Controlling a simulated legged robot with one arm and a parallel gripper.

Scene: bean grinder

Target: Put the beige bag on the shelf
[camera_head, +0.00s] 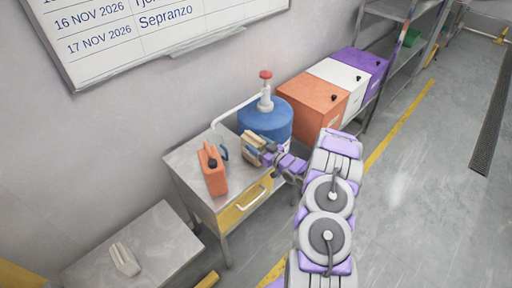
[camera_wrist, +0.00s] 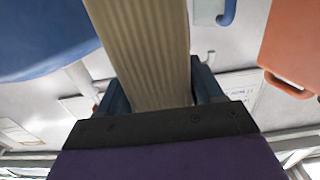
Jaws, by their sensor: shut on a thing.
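The beige bag (camera_wrist: 147,50) fills the middle of the wrist view, upright in the picture between the two dark fingers. My gripper (camera_wrist: 160,88) is shut on it. In the head view my gripper (camera_head: 262,153) is over the far part of the small metal table (camera_head: 183,160), with the beige bag (camera_head: 252,142) at its fingertips. I cannot tell whether the bag touches the table. A metal shelf rack (camera_head: 408,45) stands at the upper right of the head view, with a green thing on it.
Orange (camera_head: 308,105), white (camera_head: 340,84) and purple (camera_head: 360,68) boxes line the wall toward the rack. The floor (camera_head: 425,180) at right is clear.

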